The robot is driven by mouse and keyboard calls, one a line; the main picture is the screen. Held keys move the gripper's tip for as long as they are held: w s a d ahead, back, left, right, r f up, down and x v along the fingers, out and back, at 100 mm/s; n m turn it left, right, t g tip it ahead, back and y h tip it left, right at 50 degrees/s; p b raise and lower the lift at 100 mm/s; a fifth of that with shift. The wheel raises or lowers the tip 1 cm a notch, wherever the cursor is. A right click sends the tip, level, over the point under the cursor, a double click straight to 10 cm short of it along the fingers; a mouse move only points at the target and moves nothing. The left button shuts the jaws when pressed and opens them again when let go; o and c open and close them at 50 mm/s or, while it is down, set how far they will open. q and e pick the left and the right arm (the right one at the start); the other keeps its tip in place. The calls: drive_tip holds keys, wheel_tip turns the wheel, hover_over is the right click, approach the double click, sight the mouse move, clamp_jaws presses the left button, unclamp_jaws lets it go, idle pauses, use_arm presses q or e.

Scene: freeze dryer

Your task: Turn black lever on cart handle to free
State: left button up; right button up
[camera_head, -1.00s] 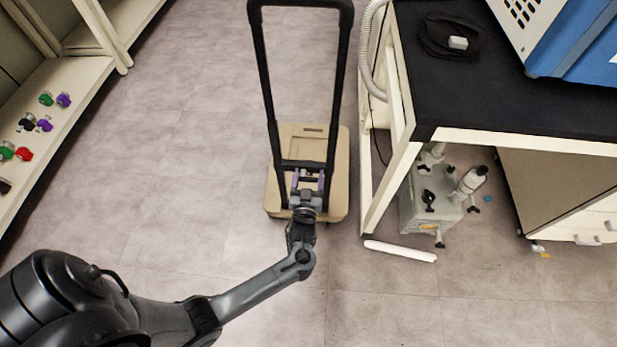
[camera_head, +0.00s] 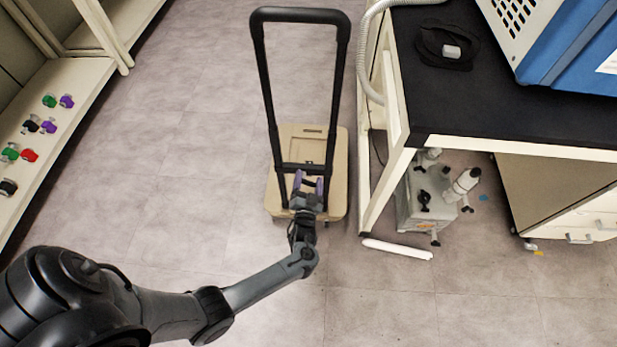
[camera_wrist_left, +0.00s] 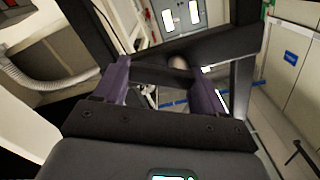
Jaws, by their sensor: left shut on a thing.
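The cart has a tall black handle frame (camera_head: 258,75) and a beige platform (camera_head: 338,190) on the floor. Its lower crossbar (camera_head: 303,167) runs just above the platform. My left gripper (camera_head: 310,183) reaches the middle of this crossbar, its purple fingers pointing at it. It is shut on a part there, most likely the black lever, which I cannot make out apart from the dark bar. In the left wrist view the two purple fingers (camera_wrist_left: 162,82) stand at the black crossbar (camera_wrist_left: 222,45), with a gap showing between them. My right gripper is not in view.
A black-topped bench (camera_head: 470,100) with a blue and white machine (camera_head: 560,40) stands right of the cart. A grey pump (camera_head: 425,200) sits under it, and a white rod (camera_head: 397,249) lies nearby. A left shelf (camera_head: 40,160) holds several coloured knobs. Floor left of the cart is clear.

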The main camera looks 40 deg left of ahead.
use_arm(q)
drive_tip(key=m+p, duration=0.1)
drive_tip(key=m, duration=0.1)
drive_tip(key=f+m, duration=0.1)
drive_tip(key=m, duration=0.2)
drive_tip(key=shift+a+m+p, duration=0.15)
drive_tip(key=shift+m+p, duration=0.15)
drive_tip(key=shift+p, duration=0.1)
drive_tip(key=m, duration=0.4)
drive_tip(key=shift+s+a+f+p, duration=0.2)
drive_tip(key=shift+f+p, duration=0.05)
drive_tip(key=shift+p, duration=0.15)
drive_tip(key=shift+s+a+f+m, duration=0.15)
drive_tip(key=shift+m, duration=1.05)
drive_tip(key=o, duration=1)
drive_tip(key=shift+c, duration=0.2)
